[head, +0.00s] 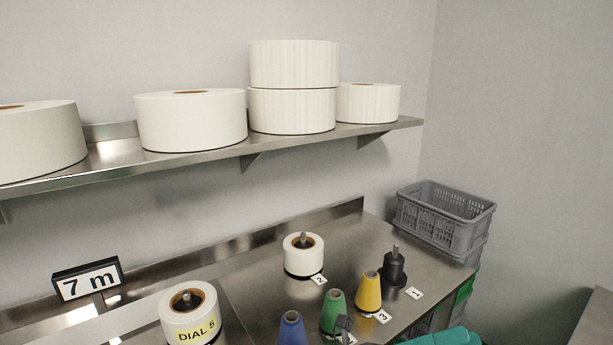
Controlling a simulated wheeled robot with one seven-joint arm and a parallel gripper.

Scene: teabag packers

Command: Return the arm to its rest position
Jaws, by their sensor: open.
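A small dark piece (343,323) shows at the bottom edge in front of the green cone and looks like a tip of my gripper. It hides part of the cone, and I cannot tell whether it touches it. The rest of the gripper is below the picture. I see nothing held. A rounded teal shape (445,338) at the bottom edge, right of the cones, looks like part of my arm, mostly cut off.
The steel bench (262,285) carries a yellow cone (369,291), green cone (333,305), blue cone (291,328), black spindle (394,268), white roll (303,262) and "DIAL 5" roll (190,303). A shelf (215,163) with large rolls hangs above. Grey crates (445,215) stand right.

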